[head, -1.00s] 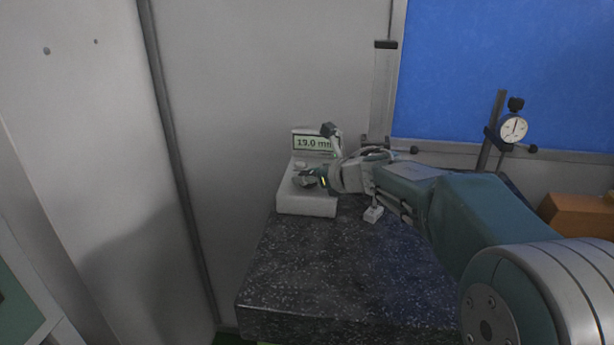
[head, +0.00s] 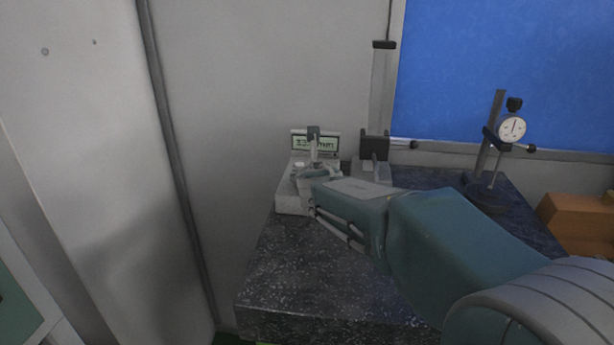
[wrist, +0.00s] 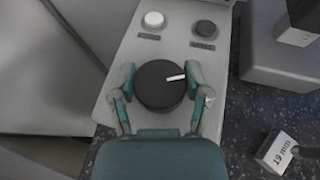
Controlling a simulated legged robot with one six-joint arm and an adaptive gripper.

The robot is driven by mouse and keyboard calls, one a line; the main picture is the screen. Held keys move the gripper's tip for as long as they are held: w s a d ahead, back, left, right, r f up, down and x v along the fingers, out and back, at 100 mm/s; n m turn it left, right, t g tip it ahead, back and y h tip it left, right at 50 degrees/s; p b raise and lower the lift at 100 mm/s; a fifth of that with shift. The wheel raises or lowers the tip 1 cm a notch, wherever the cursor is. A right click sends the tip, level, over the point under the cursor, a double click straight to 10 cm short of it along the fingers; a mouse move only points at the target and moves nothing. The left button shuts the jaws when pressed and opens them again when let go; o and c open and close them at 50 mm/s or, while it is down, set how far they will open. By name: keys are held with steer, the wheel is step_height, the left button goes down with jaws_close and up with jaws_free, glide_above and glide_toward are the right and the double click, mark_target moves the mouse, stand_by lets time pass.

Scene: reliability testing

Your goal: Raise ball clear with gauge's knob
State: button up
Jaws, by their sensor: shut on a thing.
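The gauge is a light grey console (head: 290,204) on the dark stone table. Its lit display (head: 315,144) now shows a number in mm that I cannot read surely. The round black knob (wrist: 156,92) is on the console's top face in the wrist view, its white mark pointing right and slightly up. My gripper (wrist: 160,80) is shut on the knob, one finger touching each side. In the head view my wrist covers the knob. I cannot make out the ball in either view.
A white button (wrist: 153,20) and a black button (wrist: 205,28) sit beyond the knob. A grey base with a black block (head: 375,148) stands right of the console. A "19 mm" block (wrist: 276,152) lies on the table. A dial indicator (head: 512,129) stands farther right.

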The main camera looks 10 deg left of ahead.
steer(key=m+h, duration=0.4)
steer(key=shift+a+t+h, duration=0.15)
steer(key=shift+t+h, duration=0.15)
steer(key=shift+h, duration=0.1)
steer(key=m+g+h, duration=0.1)
steer(key=m+h, duration=0.3)
steer(key=h, duration=0.1)
steer(key=shift+m, duration=0.3)
steer(key=m+g+h, duration=0.3)
steer(key=m+h, duration=0.1)
steer(key=m, duration=0.1)
steer(key=shift+h, duration=0.4)
steer(key=shift+w+r+m+g+h, duration=0.15)
steer(key=shift+m+g+h, duration=0.85)
steer(key=shift+m+g, duration=0.6)
steer(key=shift+d+g, duration=0.2)
steer(key=shift+g, duration=0.1)
steer(key=shift+m+g, duration=0.5)
steer(key=shift+m, duration=0.1)
